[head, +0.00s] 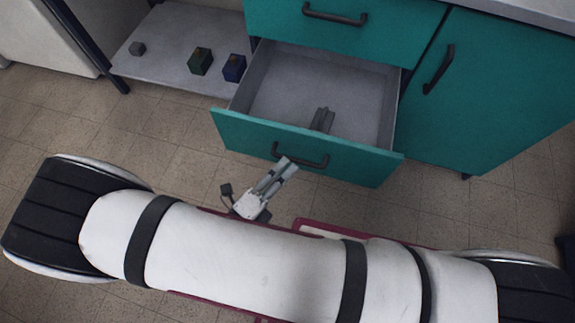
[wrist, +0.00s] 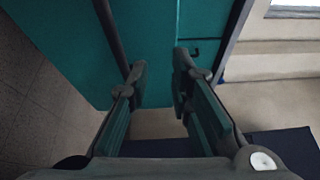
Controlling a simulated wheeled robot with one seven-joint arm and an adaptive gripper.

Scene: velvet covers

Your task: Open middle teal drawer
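The teal drawer (head: 350,165) below the top drawer is pulled well out, and its grey inside shows in the head view. Its dark bar handle (head: 318,164) is on the front face. My gripper (head: 288,164) is at the left part of this handle and overlaps it in the picture. In the wrist view my gripper (wrist: 160,64) has its fingertips apart with nothing seen between them. A dark bar (wrist: 108,30) runs beside the left finger, against a teal face. I cannot tell whether the finger touches it.
A small dark grey object (head: 322,120) lies in the drawer. The top teal drawer (head: 385,35) and a teal door (head: 495,95) at right are shut.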

